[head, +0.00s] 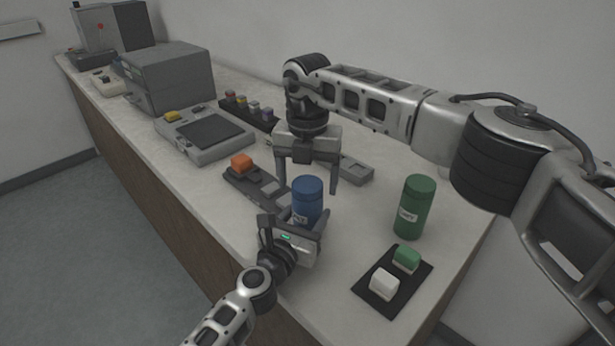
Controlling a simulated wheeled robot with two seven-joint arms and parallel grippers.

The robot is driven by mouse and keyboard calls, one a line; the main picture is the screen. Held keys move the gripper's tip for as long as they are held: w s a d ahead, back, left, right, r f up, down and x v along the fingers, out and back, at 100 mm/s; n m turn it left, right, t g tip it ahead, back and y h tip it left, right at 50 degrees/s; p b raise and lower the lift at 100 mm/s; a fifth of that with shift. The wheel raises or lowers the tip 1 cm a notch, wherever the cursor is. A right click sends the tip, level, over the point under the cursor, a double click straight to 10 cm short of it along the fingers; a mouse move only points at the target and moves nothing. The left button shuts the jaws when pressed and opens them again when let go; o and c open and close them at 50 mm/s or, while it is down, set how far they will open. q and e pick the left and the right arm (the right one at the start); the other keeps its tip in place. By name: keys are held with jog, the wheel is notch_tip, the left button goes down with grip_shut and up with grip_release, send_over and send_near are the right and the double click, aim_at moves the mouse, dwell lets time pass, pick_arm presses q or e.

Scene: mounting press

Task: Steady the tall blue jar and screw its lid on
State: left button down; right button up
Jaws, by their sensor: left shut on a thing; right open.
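The tall blue jar (307,213) stands upright near the front edge of the counter, with a white label partly hidden low on its side. A blue lid (307,185) sits on its top; I cannot tell whether it is screwed down. My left gripper (300,228) is shut on the jar's lower body from the front. My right gripper (308,188) points down from above, open, with one finger on each side of the lid in the picture and visible gaps to it.
A green jar (413,207) stands to the right. A black mat (375,297) holds a white block and a green block. A dark tray (258,190) with an orange block, a grey device (204,132), a row of small coloured items (250,108) and a grey box (168,76) lie left and behind.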

notch_tip(320, 180, up, 12)
dwell(0.4)
pick_arm(q)
jog(key=shift+c, duration=2.3)
grip_release()
jog(key=shift+s+a, duration=0.2)
jog(key=shift+s, duration=0.25)
jog(key=v, duration=1.5)
pick_arm(e)
jog(key=shift+r, duration=0.1)
